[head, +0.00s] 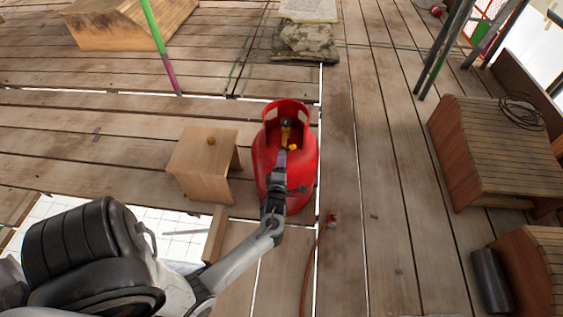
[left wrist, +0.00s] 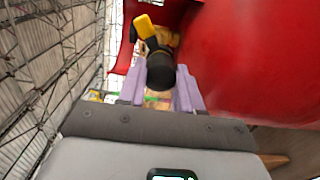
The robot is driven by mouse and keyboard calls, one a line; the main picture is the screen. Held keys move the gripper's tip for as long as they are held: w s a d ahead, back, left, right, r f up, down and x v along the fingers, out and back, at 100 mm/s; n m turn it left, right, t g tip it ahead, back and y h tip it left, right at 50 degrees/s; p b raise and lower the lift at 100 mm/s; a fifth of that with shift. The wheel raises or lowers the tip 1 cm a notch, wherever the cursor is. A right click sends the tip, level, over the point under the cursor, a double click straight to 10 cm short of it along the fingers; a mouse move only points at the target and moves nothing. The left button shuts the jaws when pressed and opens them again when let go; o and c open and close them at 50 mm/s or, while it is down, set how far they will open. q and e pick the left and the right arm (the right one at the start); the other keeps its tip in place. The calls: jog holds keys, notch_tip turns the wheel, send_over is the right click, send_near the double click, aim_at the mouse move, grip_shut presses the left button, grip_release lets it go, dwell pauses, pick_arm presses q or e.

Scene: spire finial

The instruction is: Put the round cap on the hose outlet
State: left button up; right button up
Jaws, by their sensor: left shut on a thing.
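A red gas bottle (head: 296,150) stands upright on the planks, with an open red collar around a brass valve (head: 285,132). My left gripper (head: 281,160) reaches over the bottle to the valve side. In the left wrist view its lilac fingers are shut on a black cylindrical part (left wrist: 160,72). A yellow piece (left wrist: 145,26) shows just beyond that part, and brass shows behind it. Whether the black part touches the valve, I cannot tell. A small round yellow-brown cap (head: 211,141) lies on a wooden stool (head: 190,160) left of the bottle. The hose outlet is not clearly distinguishable. My right gripper is not in view.
An orange hose (head: 313,265) with a red end fitting (head: 333,218) lies on the planks. A wooden crate (head: 500,150) with coiled cable stands at right. Stone-coloured sacks (head: 305,42) lie behind the bottle. Poles stand at upper right. A gap opens in the deck at lower left.

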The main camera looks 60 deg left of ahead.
pick_arm(q)
jog(key=shift+w+a, duration=0.25)
jog(key=shift+a, duration=0.15)
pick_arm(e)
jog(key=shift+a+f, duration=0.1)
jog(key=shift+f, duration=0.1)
pick_arm(q)
jog(key=o, duration=1.1)
jog(key=shift+c, duration=0.2)
